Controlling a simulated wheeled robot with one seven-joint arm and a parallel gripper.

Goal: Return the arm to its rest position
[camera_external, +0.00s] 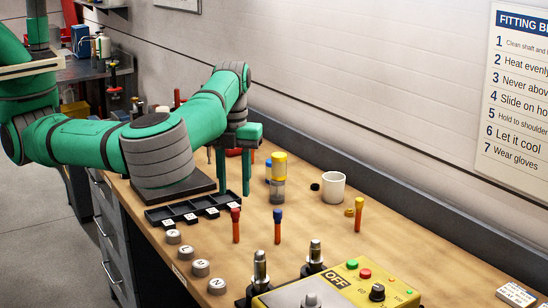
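My green arm reaches in from the left over the workbench (330,255). My gripper (234,190) points down over the bench, with a visible gap between its two green fingers. Nothing shows between the fingers. The fingertips are near the bench top, behind the black compartment tray (155,215) and left of the yellow-topped cylinder (279,165). I cannot tell whether they touch the bench. Part of the bench behind my arm and gripper is hidden.
A white mug (333,187) stands right of the yellow-topped cylinder. Upright pegs with red (236,225), blue (278,226) and yellow (358,214) tops stand on the bench. A yellow control box (345,290) marked OFF and metal posts (260,270) are in front. The right bench is mostly clear.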

